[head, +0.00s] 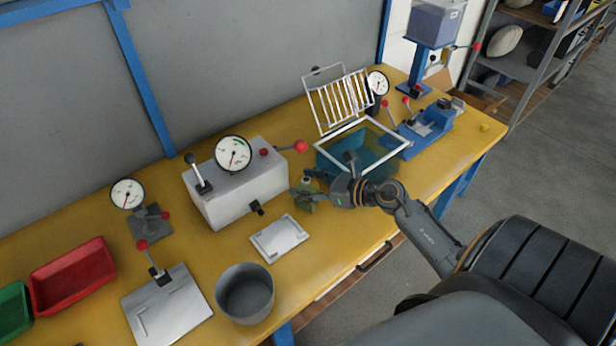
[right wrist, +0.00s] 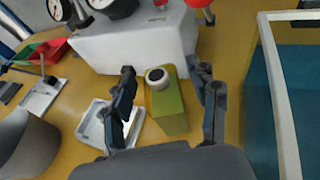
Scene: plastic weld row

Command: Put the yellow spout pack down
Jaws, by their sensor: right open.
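The yellow spout pack (head: 307,201) is olive-yellow with a pale round cap. It appears to stand upright on the yellow bench, in front of the grey gauge box and left of the water tank. It also shows in the right wrist view (right wrist: 168,108). My right gripper (head: 314,189) is at the pack. In the right wrist view my right gripper (right wrist: 166,80) is open, with one finger on each side of the pack and visible gaps between. In the head view the gripper partly hides the pack. My left gripper is in neither view.
The grey gauge box (head: 240,182) with a red-knobbed lever stands behind the pack. The blue-water tank (head: 343,172) with a white rim is on its right. A pale tray (head: 279,237) lies in front, and a grey bin (head: 245,293) is at the front left. Bare bench (head: 330,250) shows front right.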

